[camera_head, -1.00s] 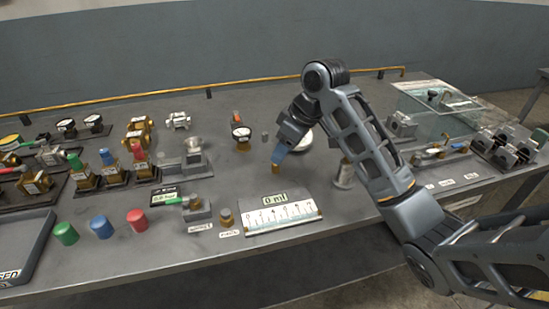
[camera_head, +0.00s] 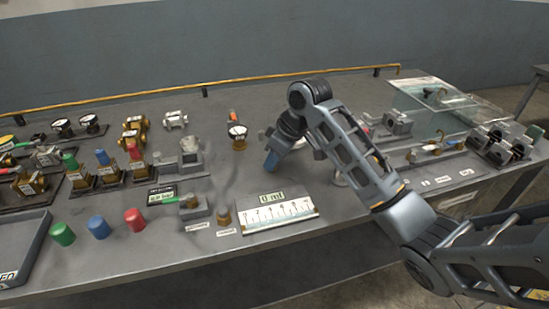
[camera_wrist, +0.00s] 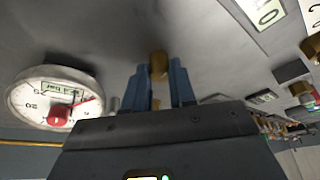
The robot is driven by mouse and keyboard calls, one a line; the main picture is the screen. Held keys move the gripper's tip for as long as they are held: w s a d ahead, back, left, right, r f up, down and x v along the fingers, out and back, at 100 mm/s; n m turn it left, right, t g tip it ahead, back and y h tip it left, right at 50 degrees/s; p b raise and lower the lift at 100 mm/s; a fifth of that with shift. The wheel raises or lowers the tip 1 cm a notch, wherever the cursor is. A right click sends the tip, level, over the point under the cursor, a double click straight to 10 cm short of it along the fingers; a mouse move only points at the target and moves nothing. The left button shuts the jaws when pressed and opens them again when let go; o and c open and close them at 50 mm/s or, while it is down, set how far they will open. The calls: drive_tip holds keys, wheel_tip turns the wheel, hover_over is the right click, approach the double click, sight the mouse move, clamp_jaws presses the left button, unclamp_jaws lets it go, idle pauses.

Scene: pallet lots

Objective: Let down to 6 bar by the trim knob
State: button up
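In the wrist view a round white gauge (camera_wrist: 30,97) with a red hub, a red needle and a small green display ending in "bar" is at left; its figures are too blurred to read surely. My gripper (camera_wrist: 160,72) has its two blue fingers apart. A brass knob (camera_wrist: 158,63) shows between the fingertips, with gaps visible beside it; I cannot tell any contact. In the head view my gripper (camera_head: 271,160) points down at the bench behind the ruled white panel (camera_head: 280,214). There the knob is hidden by the fingers and the gauge is mostly hidden behind my arm.
Another brass knob (camera_head: 223,216) stands left of the panel. Green, blue and red cylinders (camera_head: 99,227) stand at front left, near a dark tray (camera_head: 20,255). Valve blocks fill the left side.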

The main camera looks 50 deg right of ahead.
clamp_jaws()
drive_tip(key=shift+d+n+g+y+p, duration=0.1)
drive_tip(key=shift+n+g+y+p, duration=0.45)
drive_tip(key=shift+n, duration=1.45)
drive_tip(key=o, duration=0.6)
unclamp_jaws()
drive_tip(key=shift+t+y, duration=0.25)
